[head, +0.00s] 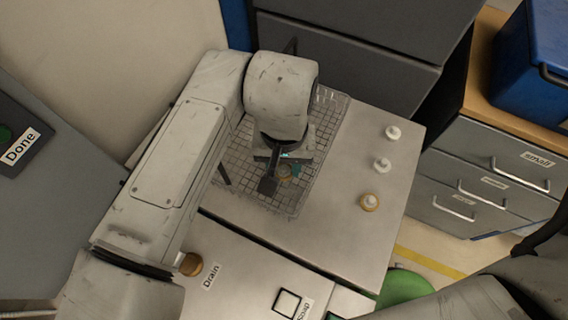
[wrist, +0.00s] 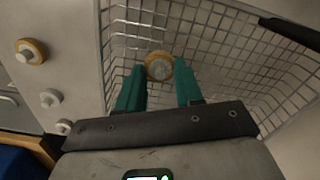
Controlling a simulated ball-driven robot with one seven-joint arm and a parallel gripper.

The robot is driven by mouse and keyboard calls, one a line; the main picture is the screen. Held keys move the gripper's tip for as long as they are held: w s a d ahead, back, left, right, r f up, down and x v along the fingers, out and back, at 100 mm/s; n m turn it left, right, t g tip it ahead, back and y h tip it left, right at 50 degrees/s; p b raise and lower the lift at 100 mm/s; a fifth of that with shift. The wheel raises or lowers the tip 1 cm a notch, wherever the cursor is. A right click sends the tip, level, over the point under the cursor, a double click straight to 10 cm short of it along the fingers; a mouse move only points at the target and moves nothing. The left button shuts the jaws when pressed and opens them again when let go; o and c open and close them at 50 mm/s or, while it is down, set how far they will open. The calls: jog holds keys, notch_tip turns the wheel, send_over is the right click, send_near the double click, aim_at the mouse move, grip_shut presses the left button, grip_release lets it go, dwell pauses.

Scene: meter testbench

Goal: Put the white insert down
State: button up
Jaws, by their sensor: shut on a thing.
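My gripper (wrist: 160,90) has its teal fingers on either side of an insert with a yellow-orange ring and a pale centre (wrist: 159,66). It is shut on this insert, which looks yellow-ringed rather than all white. I cannot tell whether the insert touches the basket floor. Two white inserts (head: 393,132) (head: 382,164) and another yellow-ringed one (head: 370,201) stand in a row on the metal bench right of the basket.
The basket's wire walls surround my gripper. The metal bench top (head: 345,240) has free room between the basket and the row of inserts. Drain (head: 210,275) and soap (head: 304,308) labels are at the front. Grey drawers (head: 490,175) and a blue box (head: 535,60) stand at right.

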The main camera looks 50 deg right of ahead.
aim_at(284, 168)
jog(key=shift+f, duration=0.8)
jog(key=o, duration=1)
jog(key=shift+f, duration=0.1)
notch_tip(284, 168, up, 12)
jog(key=shift+r, duration=0.15)
